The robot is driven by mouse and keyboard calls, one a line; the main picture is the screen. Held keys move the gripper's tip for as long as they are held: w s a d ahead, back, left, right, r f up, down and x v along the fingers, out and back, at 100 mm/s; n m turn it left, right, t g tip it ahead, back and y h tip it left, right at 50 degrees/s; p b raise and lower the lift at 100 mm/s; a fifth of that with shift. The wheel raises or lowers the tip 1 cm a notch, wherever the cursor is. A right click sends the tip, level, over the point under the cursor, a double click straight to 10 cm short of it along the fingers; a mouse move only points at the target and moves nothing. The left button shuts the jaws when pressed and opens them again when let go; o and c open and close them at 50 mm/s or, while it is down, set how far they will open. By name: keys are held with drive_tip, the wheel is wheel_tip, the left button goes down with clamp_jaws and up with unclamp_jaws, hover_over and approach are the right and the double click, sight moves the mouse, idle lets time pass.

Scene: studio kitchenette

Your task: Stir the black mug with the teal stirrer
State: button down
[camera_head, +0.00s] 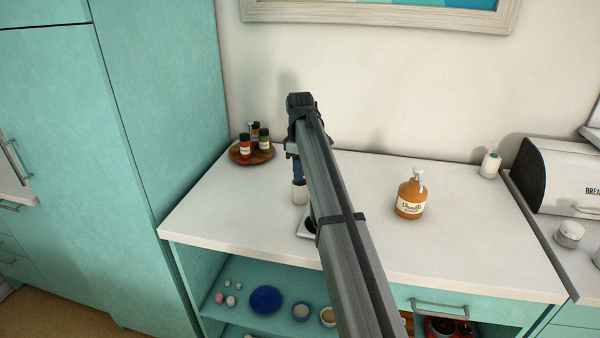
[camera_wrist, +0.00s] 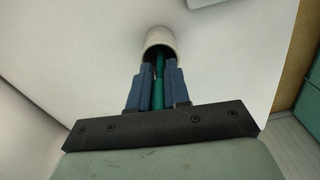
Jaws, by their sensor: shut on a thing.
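The teal stirrer (camera_wrist: 159,88) stands between the blue fingers of my gripper (camera_wrist: 159,70) in the wrist view, and my gripper is shut on it. Its far end goes into the mouth of a white cup (camera_wrist: 161,36). In the head view my gripper (camera_head: 298,176) points down just above this white cup (camera_head: 300,193), which stands on the counter. The stirrer is not discernible there. A dark thing (camera_head: 308,226) shows at the left edge of my arm, on a pale flat base. My arm hides most of it, so I cannot tell if it is the black mug.
A round wooden tray (camera_head: 262,158) with several spice jars stands at the back left of the counter (camera_head: 215,205). An amber pump bottle (camera_head: 411,198) stands right of my arm. A small white bottle (camera_head: 490,164) and a bread bin (camera_head: 565,175) are further right. The front left counter is clear.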

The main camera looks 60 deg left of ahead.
wheel_tip(320, 180, up, 7)
drive_tip(key=shift+r, duration=0.1)
drive_tip(key=s+d+r+y, duration=0.1)
drive_tip(key=d+r, duration=0.3)
drive_tip(key=d, duration=0.4)
drive_tip(key=s+d+r+y, duration=0.1)
drive_tip(key=d+r, duration=0.4)
drive_tip(key=d, duration=0.3)
wheel_tip(320, 180, down, 14)
drive_tip(key=shift+s+t, duration=0.15)
drive_tip(key=shift+t, duration=0.15)
idle(1.0)
drive_tip(key=shift+a, duration=0.1)
drive_tip(key=shift+s+a, duration=0.1)
idle(0.4)
